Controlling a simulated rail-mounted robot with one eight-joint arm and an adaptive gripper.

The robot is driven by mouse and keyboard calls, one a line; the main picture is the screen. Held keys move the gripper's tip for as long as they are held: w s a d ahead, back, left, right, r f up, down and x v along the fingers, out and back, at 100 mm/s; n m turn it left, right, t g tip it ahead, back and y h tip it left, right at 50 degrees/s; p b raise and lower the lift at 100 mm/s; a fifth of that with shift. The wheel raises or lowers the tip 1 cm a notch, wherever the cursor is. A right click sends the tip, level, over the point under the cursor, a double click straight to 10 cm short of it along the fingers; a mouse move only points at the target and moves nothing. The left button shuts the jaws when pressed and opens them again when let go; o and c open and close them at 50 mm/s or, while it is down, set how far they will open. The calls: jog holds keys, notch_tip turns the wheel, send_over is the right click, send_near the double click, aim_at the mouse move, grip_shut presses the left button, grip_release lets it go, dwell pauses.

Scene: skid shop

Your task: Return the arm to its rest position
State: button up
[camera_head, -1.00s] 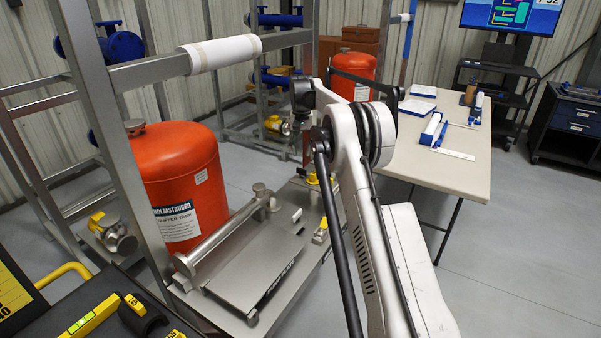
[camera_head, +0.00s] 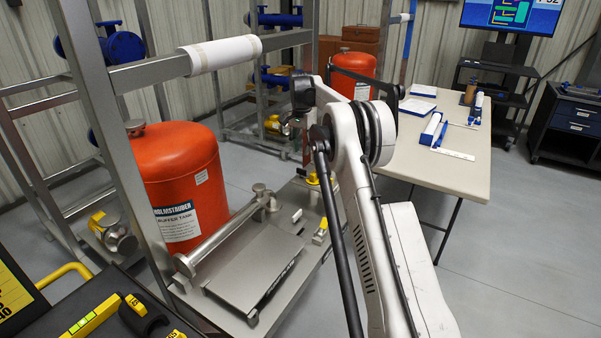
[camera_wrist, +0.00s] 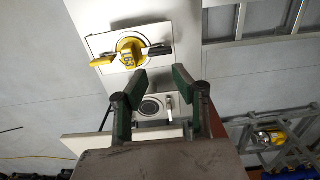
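My arm (camera_head: 375,220) rises from the bottom of the head view, bends at a high elbow and reaches away to the left. Its dark wrist end (camera_head: 303,92) is above the steel skid; the fingers cannot be made out there. In the wrist view my gripper (camera_wrist: 159,78) has its two green-padded fingers apart, with nothing between them. Beyond the fingertips is a yellow handle (camera_wrist: 130,54) on a pale square plate, apart from the gripper. A round fitting (camera_wrist: 150,107) shows between the fingers, farther off.
A steel frame (camera_head: 125,160) with a white-wrapped pipe (camera_head: 222,53) and an orange tank (camera_head: 185,180) stand left. The steel skid (camera_head: 250,275) lies in front. A table (camera_head: 455,165) with papers and blue tools stands right. Open floor (camera_head: 510,260) lies at the lower right.

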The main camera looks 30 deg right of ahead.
dwell(0.4)
jog(key=s+a+r+n+t, duration=0.1)
jog(key=s+a+r, duration=0.3)
jog(key=r, duration=0.2)
jog(key=s+a+r+n+t, duration=0.1)
jog(key=s+a+r, duration=0.25)
jog(key=r, duration=0.25)
jog(key=s+a+r+n+t, duration=0.1)
jog(key=s+a+r+n, duration=0.2)
jog(key=s, duration=0.4)
jog(key=s+a+r, duration=0.4)
jog(key=s+a, duration=0.1)
jog(key=s, duration=0.1)
jog(key=s+a+f+n+t, duration=0.1)
jog(key=s+a+f+n, duration=0.1)
jog(key=s, duration=0.8)
jog(key=s+a+f+n+t+b, duration=0.1)
jog(key=s+a+f, duration=0.3)
jog(key=s, duration=0.7)
jog(key=s+a+f+n+t, duration=0.2)
jog(key=s+a+f+n, duration=0.1)
jog(key=s, duration=0.7)
notch_tip(320, 180, down, 2)
jog(key=shift+s+a+f, duration=0.1)
jog(key=shift+s+a, duration=0.25)
jog(key=shift+a, duration=0.2)
